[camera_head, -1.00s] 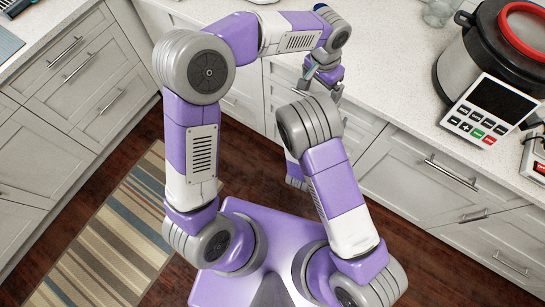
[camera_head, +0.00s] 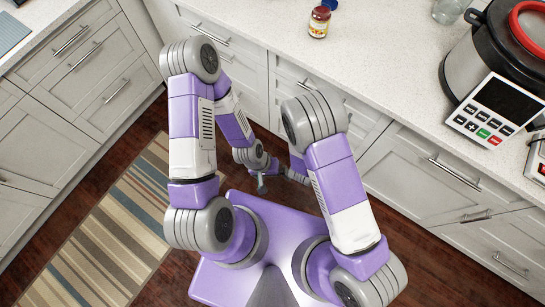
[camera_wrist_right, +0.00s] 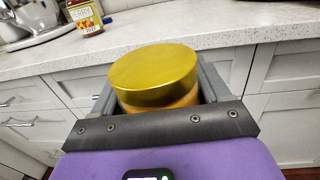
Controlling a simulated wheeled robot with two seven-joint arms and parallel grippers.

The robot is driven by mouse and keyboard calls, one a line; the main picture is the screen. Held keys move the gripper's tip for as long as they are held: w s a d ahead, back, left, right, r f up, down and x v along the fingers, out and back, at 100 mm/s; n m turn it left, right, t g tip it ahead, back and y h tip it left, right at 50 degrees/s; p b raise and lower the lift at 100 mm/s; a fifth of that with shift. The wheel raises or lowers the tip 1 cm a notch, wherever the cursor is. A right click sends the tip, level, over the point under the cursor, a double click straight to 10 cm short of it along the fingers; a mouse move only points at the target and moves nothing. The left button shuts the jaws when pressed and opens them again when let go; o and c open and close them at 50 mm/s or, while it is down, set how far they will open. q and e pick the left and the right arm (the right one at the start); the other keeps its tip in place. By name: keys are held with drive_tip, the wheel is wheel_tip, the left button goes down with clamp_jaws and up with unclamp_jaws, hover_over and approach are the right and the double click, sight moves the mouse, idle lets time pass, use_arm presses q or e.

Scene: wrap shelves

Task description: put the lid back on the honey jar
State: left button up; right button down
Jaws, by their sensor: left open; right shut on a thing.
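In the right wrist view, a gold lid (camera_wrist_right: 153,75) sits on top of the honey jar (camera_wrist_right: 160,107), whose amber side shows in a narrow band below the lid. The lid looks roughly level; its far side is hidden. My right gripper (camera_wrist_right: 155,100) is shut around the jar, with a finger on either side. In the head view the right gripper and jar are hidden behind my right arm. My left gripper (camera_head: 262,184) is open and empty, low in front of the cabinets, apart from the jar.
A jar with a dark red lid and yellow label (camera_head: 319,22) stands on the white counter (camera_head: 385,60). A glass jar (camera_head: 449,10), a large pot (camera_head: 470,65) and a keypad device (camera_head: 493,112) stand to the right. The counter's middle is clear. A striped rug (camera_head: 110,225) lies on the floor.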

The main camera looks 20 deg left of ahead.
drive_tip(key=shift+r, duration=0.1)
drive_tip(key=s+d+r+m+g+h, duration=0.1)
drive_tip(key=d+h, duration=0.4)
drive_tip(key=d, duration=0.8)
drive_tip(key=s+r+m, duration=0.1)
drive_tip(key=m, duration=0.1)
drive_tip(key=shift+d+m+g, duration=0.3)
drive_tip(key=shift+g, duration=0.1)
